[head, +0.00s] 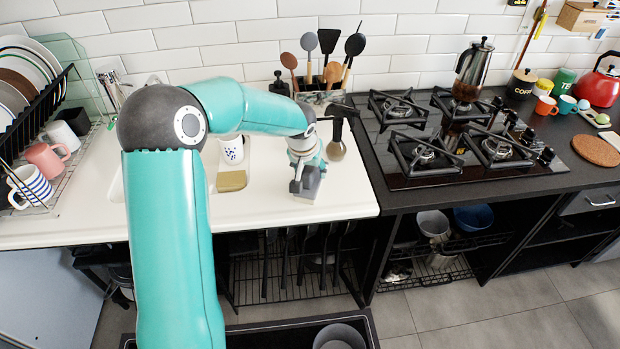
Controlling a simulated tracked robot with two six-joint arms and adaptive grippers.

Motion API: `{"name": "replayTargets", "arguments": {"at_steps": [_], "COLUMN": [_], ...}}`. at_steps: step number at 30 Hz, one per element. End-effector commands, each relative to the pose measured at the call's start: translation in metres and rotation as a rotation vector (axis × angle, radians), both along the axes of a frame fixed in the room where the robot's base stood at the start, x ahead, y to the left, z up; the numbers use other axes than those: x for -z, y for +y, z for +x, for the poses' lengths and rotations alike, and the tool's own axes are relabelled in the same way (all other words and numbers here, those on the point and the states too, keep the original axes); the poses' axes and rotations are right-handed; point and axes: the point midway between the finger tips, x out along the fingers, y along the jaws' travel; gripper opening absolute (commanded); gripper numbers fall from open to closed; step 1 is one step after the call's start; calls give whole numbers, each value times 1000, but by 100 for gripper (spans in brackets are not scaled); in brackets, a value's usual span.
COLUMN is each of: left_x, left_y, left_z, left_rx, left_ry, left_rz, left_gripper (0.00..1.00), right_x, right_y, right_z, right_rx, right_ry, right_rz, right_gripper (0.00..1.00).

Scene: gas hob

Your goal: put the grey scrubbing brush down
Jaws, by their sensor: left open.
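My left arm reaches over the white counter, and my left gripper (299,186) is low over the counter near its front edge. The gripper is open. A light grey block, which looks like the grey scrubbing brush (312,184), is right at the fingers and appears to rest on the counter. The gripper partly hides it, and I cannot tell whether the fingers touch it. My right gripper is not in view.
A white patterned cup (232,150) and a tan sponge (232,181) are to the left. The gas hob (450,140) is to the right. The counter's front right corner is bare.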

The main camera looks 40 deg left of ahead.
Motion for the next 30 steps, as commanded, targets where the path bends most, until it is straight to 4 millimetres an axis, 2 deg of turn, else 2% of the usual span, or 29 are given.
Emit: {"name": "replayTargets", "arguments": {"at_steps": [4, 11, 21, 30], "left_x": [13, 14, 14, 14], "left_y": [3, 4, 5, 5], "left_z": [4, 4, 3, 3], "left_rx": [-1, -2, -3, -4], "left_ry": [1, -1, 0, -1], "left_rz": [0, 0, 0, 0], "left_gripper": [56, 56, 1, 0], "right_x": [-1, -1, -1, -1], "right_y": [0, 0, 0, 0], "right_z": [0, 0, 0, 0], "right_rx": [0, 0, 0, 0], "right_ry": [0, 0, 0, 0], "right_rz": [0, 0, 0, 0], "right_gripper": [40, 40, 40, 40]}}
